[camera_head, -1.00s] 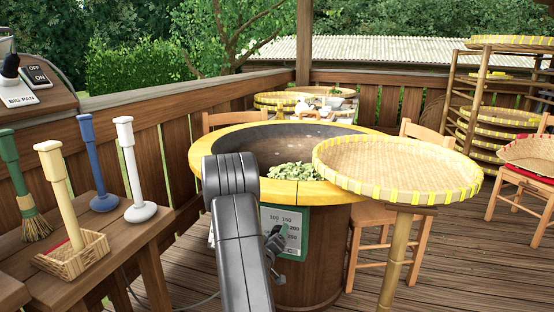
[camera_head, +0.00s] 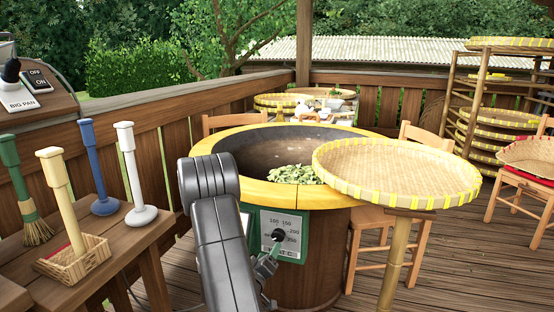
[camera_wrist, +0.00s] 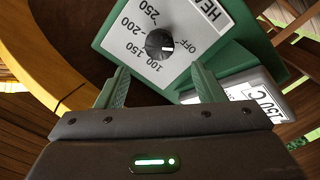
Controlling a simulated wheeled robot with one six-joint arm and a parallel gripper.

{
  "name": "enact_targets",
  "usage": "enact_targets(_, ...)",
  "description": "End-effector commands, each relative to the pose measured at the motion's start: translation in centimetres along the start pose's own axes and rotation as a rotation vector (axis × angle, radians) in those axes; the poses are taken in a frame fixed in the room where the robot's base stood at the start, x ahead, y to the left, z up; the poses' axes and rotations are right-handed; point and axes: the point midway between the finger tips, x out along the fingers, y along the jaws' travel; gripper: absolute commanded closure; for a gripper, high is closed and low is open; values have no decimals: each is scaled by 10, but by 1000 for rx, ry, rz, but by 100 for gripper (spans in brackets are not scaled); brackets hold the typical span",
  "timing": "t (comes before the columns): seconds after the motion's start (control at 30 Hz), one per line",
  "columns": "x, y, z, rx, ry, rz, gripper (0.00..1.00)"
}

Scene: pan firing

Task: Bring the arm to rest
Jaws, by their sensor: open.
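My gripper (camera_wrist: 160,82) is open and empty, its two green fingers apart. In the wrist view, the black dial knob (camera_wrist: 160,44) of the heat panel (camera_wrist: 205,22) sits just beyond the fingertips, and I see no contact. In the head view, my arm (camera_head: 215,235) reaches forward from the bottom edge, and my gripper (camera_head: 266,268) is partly hidden behind it, just below the knob (camera_head: 279,236). The panel is fixed to the front of the round wooden pan stand (camera_head: 325,250). Green leaves (camera_head: 293,174) lie in the pan.
A round woven tray (camera_head: 395,172) on a post stands close on the right. At left, a wooden table (camera_head: 120,240) holds a small basket (camera_head: 75,260) and several upright handled tools. A railing (camera_head: 200,105) runs behind. Open deck (camera_head: 450,270) lies at right.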

Motion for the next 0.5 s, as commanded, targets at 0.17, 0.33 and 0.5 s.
enact_targets(0.17, 38, 0, 1, 3, -1, 4, 38)
enact_targets(0.33, 72, 0, 1, 3, 0, 4, 38)
enact_targets(0.5, 90, -1, 1, 61, 3, 0, 38)
